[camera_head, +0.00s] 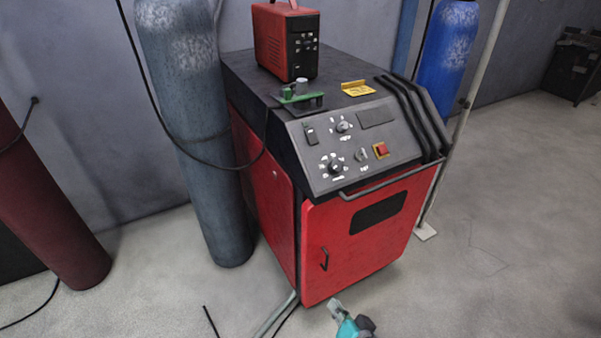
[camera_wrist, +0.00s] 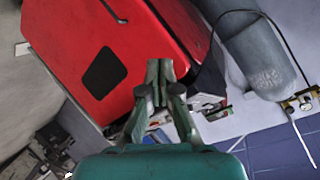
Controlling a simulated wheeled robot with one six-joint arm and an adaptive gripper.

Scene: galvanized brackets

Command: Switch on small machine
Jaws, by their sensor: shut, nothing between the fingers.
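The small machine (camera_head: 286,42) is a red box with a black front panel. It stands upright on top of a large red and black machine (camera_head: 355,240). Its panel carries several small pale controls, too small to tell apart; whether it is on cannot be told. My gripper (camera_head: 335,307) is low in front of the large machine's red door in the head view, well below and apart from the small machine. In the wrist view my gripper (camera_wrist: 159,68) is shut and empty, in front of the large machine's red body (camera_wrist: 65,45). The small machine cannot be made out there.
The large machine has a sloped control panel (camera_head: 352,143) with knobs and a red button, and a front handle bar. A green tool (camera_head: 298,97) and a yellow tag (camera_head: 356,88) lie on its top. Grey (camera_head: 200,150), dark red and blue cylinders stand around.

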